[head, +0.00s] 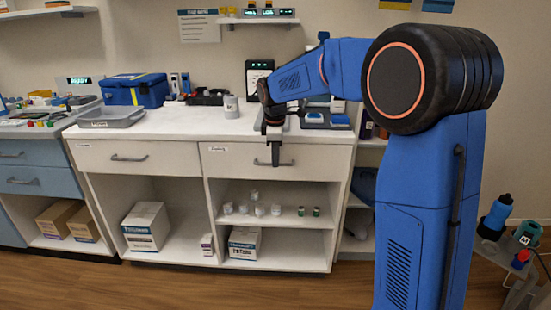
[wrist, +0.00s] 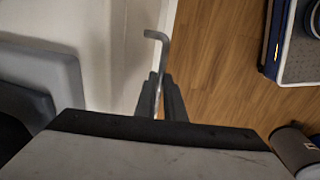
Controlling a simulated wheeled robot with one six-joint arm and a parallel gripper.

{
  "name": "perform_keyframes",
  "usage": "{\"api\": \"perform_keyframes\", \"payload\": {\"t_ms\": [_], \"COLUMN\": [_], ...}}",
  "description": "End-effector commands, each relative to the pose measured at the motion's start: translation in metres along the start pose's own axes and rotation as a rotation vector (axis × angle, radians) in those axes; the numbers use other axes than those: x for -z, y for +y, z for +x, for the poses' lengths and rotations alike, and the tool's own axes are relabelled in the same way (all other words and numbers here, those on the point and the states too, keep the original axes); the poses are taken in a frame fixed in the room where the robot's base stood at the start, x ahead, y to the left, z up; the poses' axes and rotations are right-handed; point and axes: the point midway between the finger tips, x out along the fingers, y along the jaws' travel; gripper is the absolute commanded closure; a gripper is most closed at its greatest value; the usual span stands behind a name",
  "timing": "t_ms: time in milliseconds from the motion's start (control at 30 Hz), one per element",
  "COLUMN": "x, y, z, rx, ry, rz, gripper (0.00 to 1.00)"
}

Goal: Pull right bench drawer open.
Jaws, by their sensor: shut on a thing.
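The right bench drawer (head: 228,167) has a white front below the white worktop. In the head view it looks about flush with the left drawer (head: 95,157). Its dark bar handle (head: 260,163) is partly hidden by my gripper (head: 275,152), which reaches down in front of the drawer. In the wrist view the handle (wrist: 157,40) runs in between the two dark fingers of my gripper (wrist: 167,98), which is shut on it. The wrist view shows the pale drawer front along the handle's left.
The worktop carries a grey tray (head: 112,117), a blue case (head: 135,90) and a grey cup (head: 231,106). Open shelves below hold boxes (head: 147,226) and small jars (head: 260,210). The wooden floor (head: 200,287) before the bench is clear.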

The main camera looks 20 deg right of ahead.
Motion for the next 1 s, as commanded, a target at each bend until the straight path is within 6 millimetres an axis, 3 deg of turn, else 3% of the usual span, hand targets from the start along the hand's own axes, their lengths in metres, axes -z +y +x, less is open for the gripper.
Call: {"api": "perform_keyframes", "payload": {"t_ms": [267, 1000], "x": [0.000, 0.003], "y": [-0.041, -0.235], "z": [-0.008, -0.045], "rx": [0.003, 0.001], "ry": [-0.001, 0.001], "rz": [-0.002, -0.005], "gripper": [1.00, 1.00]}}
